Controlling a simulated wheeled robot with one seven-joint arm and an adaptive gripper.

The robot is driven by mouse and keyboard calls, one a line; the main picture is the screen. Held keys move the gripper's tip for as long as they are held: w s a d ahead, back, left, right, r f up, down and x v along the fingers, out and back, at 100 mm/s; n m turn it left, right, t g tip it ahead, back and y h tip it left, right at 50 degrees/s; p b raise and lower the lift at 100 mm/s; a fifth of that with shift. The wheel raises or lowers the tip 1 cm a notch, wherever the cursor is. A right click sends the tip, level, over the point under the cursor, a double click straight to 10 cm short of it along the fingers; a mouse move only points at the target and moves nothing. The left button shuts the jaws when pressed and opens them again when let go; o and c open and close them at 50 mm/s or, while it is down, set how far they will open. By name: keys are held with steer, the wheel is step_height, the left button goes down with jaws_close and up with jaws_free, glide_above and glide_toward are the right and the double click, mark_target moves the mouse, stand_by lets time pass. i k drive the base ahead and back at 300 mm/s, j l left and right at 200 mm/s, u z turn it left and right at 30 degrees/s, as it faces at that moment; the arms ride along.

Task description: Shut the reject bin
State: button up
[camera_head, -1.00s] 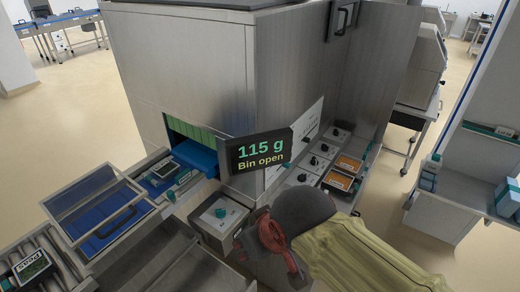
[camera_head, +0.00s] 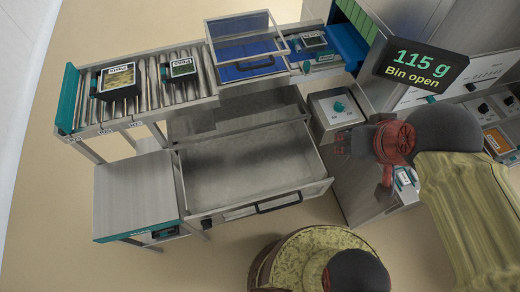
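The reject bin (camera_head: 245,170) is a grey metal drawer below the conveyor, pulled out towards the front and empty. Its front panel carries a dark bar handle (camera_head: 278,203) and a small dark latch-like piece. The display (camera_head: 413,72) reads "115 g" and "Bin open". The reddish end of my arm, my gripper (camera_head: 385,165), is to the right of the bin, apart from its handle.
A roller conveyor (camera_head: 150,90) with two labelled trays runs behind the bin. A clear hinged cover (camera_head: 243,35) stands over a blue section. A control box (camera_head: 337,108) with a teal knob is right of the bin. Floor in front is partly clear.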

mark_target(262, 171)
steer(key=k+u, duration=0.1)
steer(key=u, duration=0.25)
steer(key=k+u, duration=0.15)
steer(key=u, duration=0.25)
steer(key=k+u, duration=0.1)
steer(key=u, duration=0.25)
